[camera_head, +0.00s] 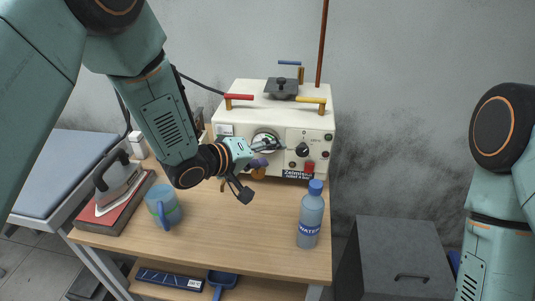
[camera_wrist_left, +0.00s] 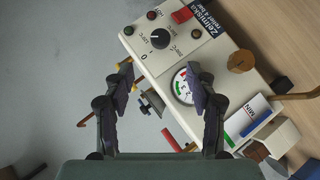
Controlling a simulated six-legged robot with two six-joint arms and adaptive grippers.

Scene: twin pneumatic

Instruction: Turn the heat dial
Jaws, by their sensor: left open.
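The heat dial (camera_head: 302,150) is a round black knob on the front panel of a cream steam unit (camera_head: 240,100) on the wooden table. In the left wrist view the dial (camera_wrist_left: 160,39) shows near the top, ringed by temperature marks and a 0. My left gripper (camera_head: 256,170) is in front of the unit, left of the dial and apart from it. In the left wrist view my left gripper (camera_wrist_left: 160,88) is open and empty, with the dial beyond the gap between its fingers. My right arm shows at the right edge; its gripper is out of view.
A pressure gauge (camera_head: 264,141) sits left of the dial, and a red switch (camera_head: 309,167) below it. A water bottle (camera_head: 311,215) stands in front of the unit. A blue mug (camera_head: 163,205) and an iron (camera_head: 118,185) are at the left. The front middle of the table is clear.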

